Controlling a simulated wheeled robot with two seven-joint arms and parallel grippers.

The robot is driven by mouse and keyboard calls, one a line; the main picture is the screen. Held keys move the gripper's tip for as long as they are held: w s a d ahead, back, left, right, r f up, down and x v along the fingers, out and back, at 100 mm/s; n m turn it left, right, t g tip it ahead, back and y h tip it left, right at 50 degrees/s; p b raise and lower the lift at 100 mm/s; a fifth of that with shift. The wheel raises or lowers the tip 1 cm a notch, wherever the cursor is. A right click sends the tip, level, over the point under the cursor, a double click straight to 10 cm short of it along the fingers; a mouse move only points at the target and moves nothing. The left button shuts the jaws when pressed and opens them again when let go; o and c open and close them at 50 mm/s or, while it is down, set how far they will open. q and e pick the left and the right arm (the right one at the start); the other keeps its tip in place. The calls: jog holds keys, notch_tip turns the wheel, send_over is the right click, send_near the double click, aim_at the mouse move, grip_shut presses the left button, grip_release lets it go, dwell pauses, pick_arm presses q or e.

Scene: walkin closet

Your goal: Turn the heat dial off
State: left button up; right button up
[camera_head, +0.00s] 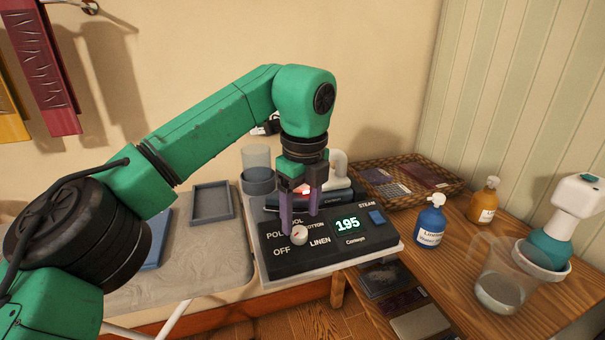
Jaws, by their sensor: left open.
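The heat dial (299,235) is a small pale round knob on the black control panel (285,262). Labels around it include OFF at lower left, LINEN at lower right and others partly hidden by my gripper. The panel's green display (348,225) reads 195, and a blue button (377,217) sits to its right. My left gripper (299,222) points down over the panel with its two purple fingers apart. The fingers are close to the dial, just behind and above it; I cannot tell whether they touch it. My right gripper is not in view.
An iron (338,170) stands behind the panel, partly hidden by my gripper. A blue bottle (430,227), an orange bottle (484,203) and a clear jug (500,285) stand to the right. An ironing board (190,260) lies left.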

pick_arm(q)
notch_tip(320, 180, up, 11)
jog(key=s+p, duration=0.1)
jog(key=p, duration=0.1)
jog(key=shift+d, duration=0.2)
jog(key=shift+f+p, duration=0.1)
jog(key=shift+p, duration=0.2)
